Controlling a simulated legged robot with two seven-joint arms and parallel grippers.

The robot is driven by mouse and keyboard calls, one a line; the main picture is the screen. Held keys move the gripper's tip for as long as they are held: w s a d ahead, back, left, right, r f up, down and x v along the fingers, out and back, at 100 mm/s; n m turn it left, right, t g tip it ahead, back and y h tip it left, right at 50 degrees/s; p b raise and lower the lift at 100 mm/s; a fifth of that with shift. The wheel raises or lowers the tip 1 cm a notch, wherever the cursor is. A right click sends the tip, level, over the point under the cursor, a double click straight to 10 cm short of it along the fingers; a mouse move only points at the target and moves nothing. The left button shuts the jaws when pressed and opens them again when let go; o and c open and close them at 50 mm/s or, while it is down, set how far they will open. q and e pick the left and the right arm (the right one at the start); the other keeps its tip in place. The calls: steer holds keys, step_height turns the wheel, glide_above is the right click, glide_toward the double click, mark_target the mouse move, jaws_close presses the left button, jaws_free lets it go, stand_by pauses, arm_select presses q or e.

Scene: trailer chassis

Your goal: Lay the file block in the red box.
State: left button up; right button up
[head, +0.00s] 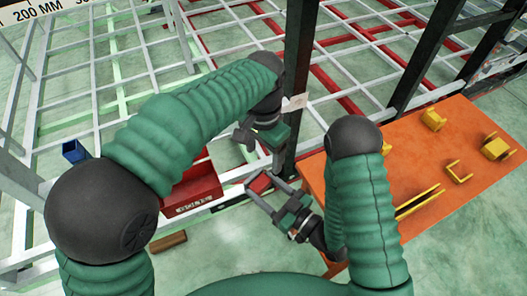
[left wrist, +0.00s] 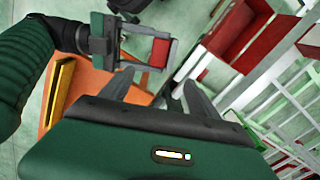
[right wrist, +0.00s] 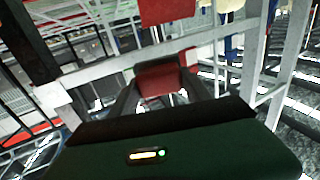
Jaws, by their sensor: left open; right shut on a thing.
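The file block (head: 259,184) is a small red block with dark ends, held between the fingertips of my right gripper (head: 264,186). It also shows in the left wrist view (left wrist: 160,52) and in the right wrist view (right wrist: 162,80). The red box (head: 194,189) is left of the block in the head view, partly hidden by my left arm. Its open top shows in the left wrist view (left wrist: 262,12). The block is apart from the box, off its right side. My left gripper (head: 245,137) is open and empty, above and behind the block.
An orange table (head: 405,160) with several yellow brackets (head: 433,119) stands at the right. A dark upright post (head: 300,80) rises near my left gripper. A white and red frame lattice (head: 215,40) fills the back. A blue bin (head: 75,151) is at the left.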

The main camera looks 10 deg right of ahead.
mark_target(262, 177)
arm_select(q)
step_height(262, 177, down, 12)
steer(key=shift+a+r, duration=0.1)
arm_select(e)
steer(key=shift+a, duration=0.1)
arm_select(q)
steer(key=shift+a, duration=0.1)
steer(key=c, duration=0.4)
arm_select(e)
steer(key=shift+a, duration=0.1)
arm_select(q)
steer(key=c, duration=1)
jaws_close()
arm_select(e)
steer(key=o, duration=1.3)
steer(key=shift+f, duration=0.15)
